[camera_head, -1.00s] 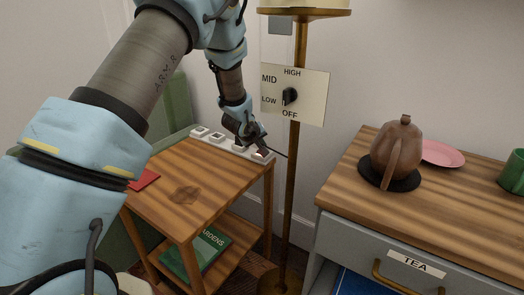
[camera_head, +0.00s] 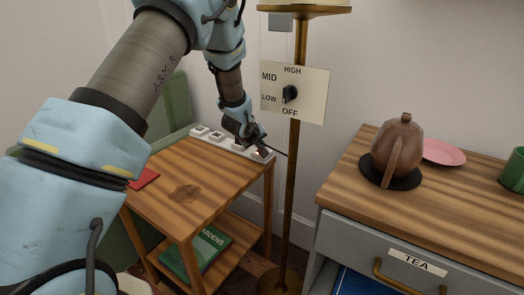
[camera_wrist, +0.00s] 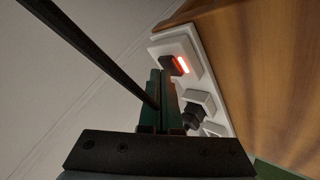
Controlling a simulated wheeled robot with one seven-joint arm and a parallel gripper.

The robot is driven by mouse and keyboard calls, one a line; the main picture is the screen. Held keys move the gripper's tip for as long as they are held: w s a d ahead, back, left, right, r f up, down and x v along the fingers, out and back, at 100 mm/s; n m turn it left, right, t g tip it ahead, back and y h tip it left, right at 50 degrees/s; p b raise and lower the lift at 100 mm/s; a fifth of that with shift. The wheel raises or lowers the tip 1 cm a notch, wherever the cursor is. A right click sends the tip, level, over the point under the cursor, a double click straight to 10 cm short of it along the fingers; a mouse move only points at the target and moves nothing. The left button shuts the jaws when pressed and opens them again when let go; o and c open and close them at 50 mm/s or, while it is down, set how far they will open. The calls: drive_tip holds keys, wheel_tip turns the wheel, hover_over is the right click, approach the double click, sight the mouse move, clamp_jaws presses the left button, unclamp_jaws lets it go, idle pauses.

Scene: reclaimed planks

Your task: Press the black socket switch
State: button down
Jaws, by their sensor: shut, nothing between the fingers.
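A white socket strip (camera_head: 216,137) lies along the back edge of the small wooden table; it also shows in the wrist view (camera_wrist: 214,75). At its far end in the wrist view is a dark switch (camera_wrist: 178,64) with a glowing red-orange strip beside it. A black plug-like piece (camera_wrist: 191,118) sits lower on the strip. My gripper (camera_head: 264,152) is at the strip's right end, pointing down at it. In the wrist view its fingers (camera_wrist: 161,73) are shut and empty, with the tips close to the dark switch. I cannot tell whether they touch it.
A brass lamp pole (camera_head: 294,190) with a HIGH/MID/LOW/OFF dial plate (camera_head: 312,95) stands just right of my gripper. A brown teapot (camera_head: 398,148), pink plate (camera_head: 443,152) and green mug (camera_head: 514,172) stand on the right cabinet. A red item (camera_head: 144,178) lies on the small table.

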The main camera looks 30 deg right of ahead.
drive_tip(key=shift+r, duration=0.1)
idle(0.3)
drive_tip(key=shift+r+p, duration=0.35)
drive_tip(key=shift+p, duration=0.05)
drive_tip(key=shift+r+p, duration=2.05)
drive_tip(key=shift+r, duration=1)
